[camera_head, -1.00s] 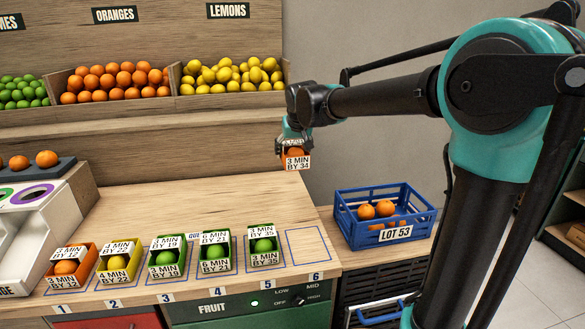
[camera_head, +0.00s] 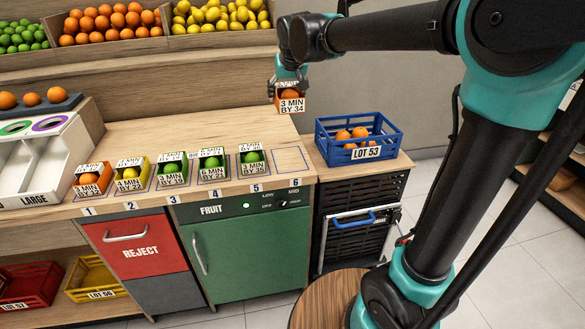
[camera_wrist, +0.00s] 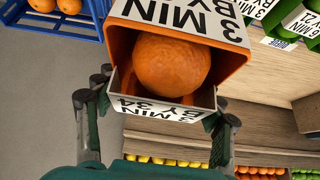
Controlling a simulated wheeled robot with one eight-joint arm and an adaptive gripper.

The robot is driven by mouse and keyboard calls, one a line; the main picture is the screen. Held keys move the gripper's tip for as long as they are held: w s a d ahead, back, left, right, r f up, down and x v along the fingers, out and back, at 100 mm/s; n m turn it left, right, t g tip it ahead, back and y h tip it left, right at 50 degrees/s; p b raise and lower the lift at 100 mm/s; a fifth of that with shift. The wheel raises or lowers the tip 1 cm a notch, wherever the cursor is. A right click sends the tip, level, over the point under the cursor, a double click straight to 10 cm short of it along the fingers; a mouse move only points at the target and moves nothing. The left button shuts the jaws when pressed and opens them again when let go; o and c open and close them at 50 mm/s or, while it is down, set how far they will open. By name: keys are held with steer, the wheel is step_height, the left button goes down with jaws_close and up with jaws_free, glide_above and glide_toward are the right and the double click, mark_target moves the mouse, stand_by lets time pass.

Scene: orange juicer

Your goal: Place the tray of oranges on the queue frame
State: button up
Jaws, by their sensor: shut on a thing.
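My gripper (camera_head: 291,78) is shut on a small orange tray (camera_head: 290,103) with white labels reading "3 MIN BY 34". In the wrist view, one orange (camera_wrist: 172,65) sits inside the tray (camera_wrist: 232,62), between the gripper's fingers (camera_wrist: 165,108). The tray hangs in the air above the back right of the wooden counter, clear of it. The queue frame's blue-outlined slot 6 (camera_head: 291,160) is empty, below the tray in the head view. Slots 1 to 5 hold labelled fruit trays, including another orange one (camera_head: 91,180) at slot 1.
A blue crate (camera_head: 350,130) marked LOT 53 holds oranges right of slot 6. The green-fruit tray (camera_head: 251,160) at slot 5 borders slot 6 on the left. A white sorting unit (camera_head: 40,160) stands at the left. Fruit bins line the back.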

steer(key=f, duration=2)
steer(key=shift+s, duration=0.25)
steer(key=shift+f, duration=0.1)
steer(key=o, duration=1.3)
steer(key=v, duration=1.2)
steer(key=shift+d, duration=0.1)
steer(key=s+d+f+m, duration=0.1)
steer(key=s+d+f, duration=0.4)
steer(key=s+d, duration=0.2)
steer(key=s+d+f+m+g+h, duration=0.1)
steer(key=s+d+f, duration=0.4)
steer(key=s+d, duration=0.2)
steer(key=s+d+f+m+g, duration=0.1)
steer(key=s+d+f, duration=0.4)
steer(key=d, duration=0.5)
steer(key=shift+s+f+h, duration=0.15)
steer(key=shift+s+h, duration=0.05)
steer(key=shift+s, duration=0.3)
steer(key=shift+s+f+h, duration=0.15)
steer(key=shift+s+h, duration=0.05)
steer(key=shift+s, duration=0.35)
